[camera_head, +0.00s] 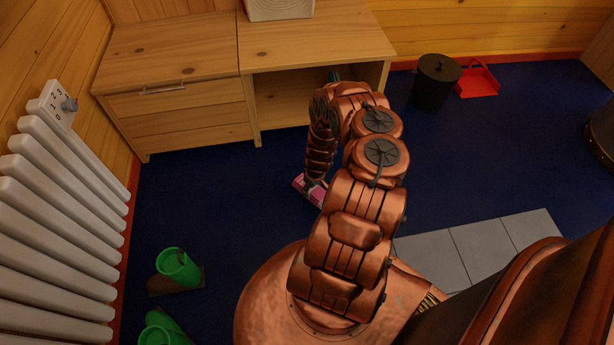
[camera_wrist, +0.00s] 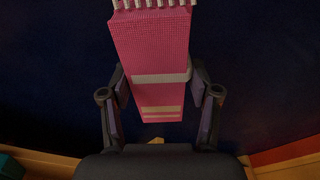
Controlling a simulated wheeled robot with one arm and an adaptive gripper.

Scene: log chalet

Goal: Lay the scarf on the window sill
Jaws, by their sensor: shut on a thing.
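The scarf (camera_wrist: 152,45) is a folded pink bundle with pale stripes and a pale fringe at its far end. In the wrist view it sits between the two dark fingers of my gripper (camera_wrist: 158,82), which is shut on it. In the head view a bit of the pink scarf (camera_head: 313,191) shows below my copper arm, over the dark blue floor. The arm hides most of my gripper there. No window sill shows in either view.
A wooden desk (camera_head: 180,54) with drawers stands at the back. A black bin (camera_head: 434,84) and a red dustpan (camera_head: 478,80) are to its right. A white radiator (camera_head: 62,215) lines the left wall. Green boots (camera_head: 178,268) stand near it. Pale tiles (camera_head: 480,250) lie at right.

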